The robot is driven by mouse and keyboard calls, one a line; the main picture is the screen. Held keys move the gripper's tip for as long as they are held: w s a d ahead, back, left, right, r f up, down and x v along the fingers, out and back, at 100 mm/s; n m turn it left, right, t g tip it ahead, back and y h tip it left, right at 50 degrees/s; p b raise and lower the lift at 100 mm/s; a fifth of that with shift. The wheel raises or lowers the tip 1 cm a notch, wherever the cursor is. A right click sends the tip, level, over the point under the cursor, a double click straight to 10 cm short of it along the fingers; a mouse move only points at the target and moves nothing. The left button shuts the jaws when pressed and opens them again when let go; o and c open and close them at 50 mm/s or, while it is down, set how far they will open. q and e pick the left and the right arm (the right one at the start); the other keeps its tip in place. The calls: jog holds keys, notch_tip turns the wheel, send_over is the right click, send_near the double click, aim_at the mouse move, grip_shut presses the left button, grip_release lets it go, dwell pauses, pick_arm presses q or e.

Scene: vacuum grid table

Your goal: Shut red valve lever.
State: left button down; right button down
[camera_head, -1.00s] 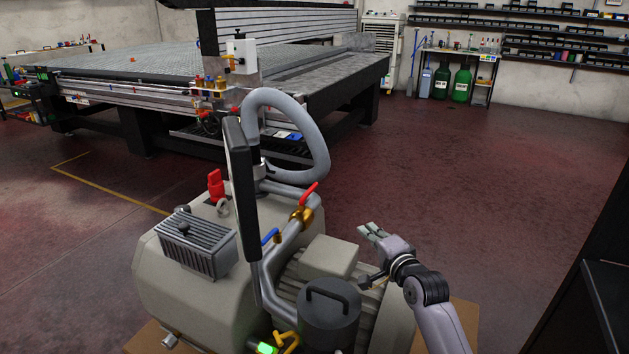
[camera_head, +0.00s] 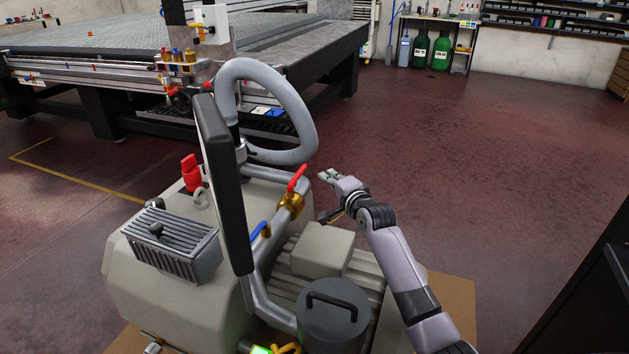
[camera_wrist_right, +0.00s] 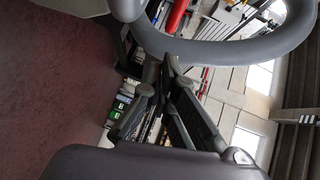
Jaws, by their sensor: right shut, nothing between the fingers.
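The red valve lever (camera_head: 297,178) sits on a brass valve (camera_head: 291,203) on the grey pipe of the pump. The lever points up and slightly right. My right gripper (camera_head: 326,175) is shut and empty, just right of the lever, with a small gap visible between them in the head view. Its fingers (camera_wrist_right: 168,80) come together in the right wrist view, in front of the grey hose (camera_wrist_right: 235,48). A red bar (camera_wrist_right: 178,14) shows at the top of that view; I cannot tell whether it is the lever. My left gripper is out of view.
The grey hose (camera_head: 305,115) loops above the valve. A dark upright panel (camera_head: 222,185) stands left of it. A blue lever (camera_head: 259,231) sits lower on the pipe, and a red knob (camera_head: 191,172) on the pump. Open floor (camera_head: 450,150) lies to the right.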

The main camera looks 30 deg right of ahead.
aim_at(298, 178)
pick_arm(q)
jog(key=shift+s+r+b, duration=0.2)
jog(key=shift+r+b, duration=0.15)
jog(key=shift+b, duration=0.05)
pick_arm(e)
jog(key=shift+w+a+f, duration=0.25)
jog(key=shift+w+a, duration=0.4)
jog(key=shift+w, duration=0.3)
jog(key=shift+w+a+f, duration=0.2)
jog(key=shift+w+a, duration=0.45)
jog(key=shift+w, duration=0.25)
